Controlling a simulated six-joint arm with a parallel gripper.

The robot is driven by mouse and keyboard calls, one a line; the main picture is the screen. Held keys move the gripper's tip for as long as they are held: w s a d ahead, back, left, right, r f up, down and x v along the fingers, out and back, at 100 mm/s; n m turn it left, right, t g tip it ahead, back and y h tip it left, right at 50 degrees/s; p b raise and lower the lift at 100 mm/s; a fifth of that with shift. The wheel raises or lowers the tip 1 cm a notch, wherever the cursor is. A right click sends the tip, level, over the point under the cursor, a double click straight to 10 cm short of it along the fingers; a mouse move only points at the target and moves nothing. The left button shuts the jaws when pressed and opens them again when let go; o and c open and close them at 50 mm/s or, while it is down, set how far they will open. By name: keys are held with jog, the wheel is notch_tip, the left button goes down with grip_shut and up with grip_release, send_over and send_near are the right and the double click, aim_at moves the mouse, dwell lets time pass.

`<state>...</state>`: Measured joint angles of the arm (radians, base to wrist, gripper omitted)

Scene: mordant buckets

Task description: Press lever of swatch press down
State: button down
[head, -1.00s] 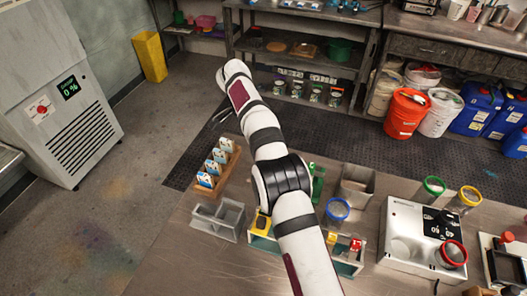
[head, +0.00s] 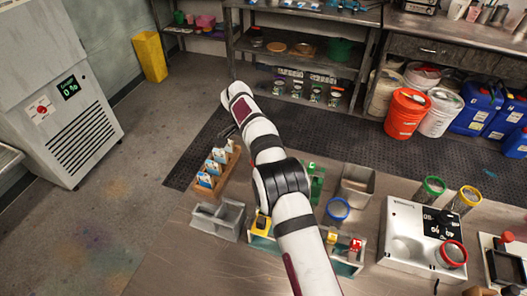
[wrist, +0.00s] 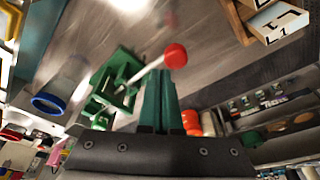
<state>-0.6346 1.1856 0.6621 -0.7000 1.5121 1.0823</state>
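The swatch press is the green frame (wrist: 112,88) left of centre in the wrist view; part of it shows beside my arm in the head view (head: 316,182). Its lever is a pale rod with a red ball knob (wrist: 175,56), slanting up to the right in the wrist view. My gripper (wrist: 161,75) shows as two dark green fingers close together, shut, with nothing seen between them. Its tips appear just below the rod and knob in the picture; I cannot tell whether they touch. In the head view my arm hides the lever and most of the gripper.
A blue-rimmed jar (head: 337,209) stands right of the press, near a grey metal bin (head: 356,184). A rack of small cards (head: 217,168) and a grey divided tray (head: 217,218) are to the left. A white machine (head: 405,255) stands at the right.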

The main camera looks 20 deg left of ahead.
dwell(0.3)
jog(key=shift+s+a+r, duration=0.3)
jog(key=shift+s+a, duration=0.25)
jog(key=shift+s+a+r, duration=0.25)
jog(key=shift+s+a, duration=0.25)
jog(key=v, duration=0.7)
jog(key=shift+r, duration=0.25)
jog(key=shift+a, duration=0.1)
